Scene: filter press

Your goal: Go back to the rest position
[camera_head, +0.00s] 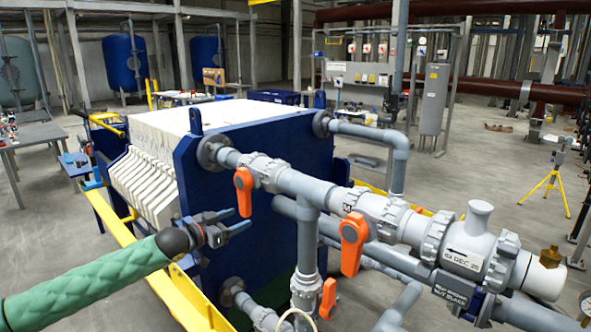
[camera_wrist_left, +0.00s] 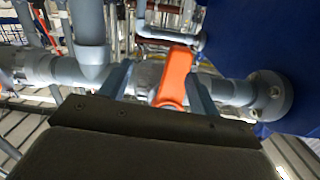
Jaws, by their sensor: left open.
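My left gripper (camera_head: 240,220) reaches in from the left on its green-sleeved arm. It is open, its two fingers pointing right toward an orange valve handle (camera_head: 243,192) on the upper grey pipe. In the left wrist view the orange handle (camera_wrist_left: 175,76) shows between the two open fingers (camera_wrist_left: 158,88). I cannot tell whether the fingers touch it. The handle hangs down from the pipe in the head view. My right gripper is not in view.
A second orange handle (camera_head: 353,243) and a third, lower one (camera_head: 328,298) are on the grey pipes at the right. The blue filter press end plate (camera_head: 265,150) stands behind the gripper. A yellow rail (camera_head: 180,300) runs below the arm.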

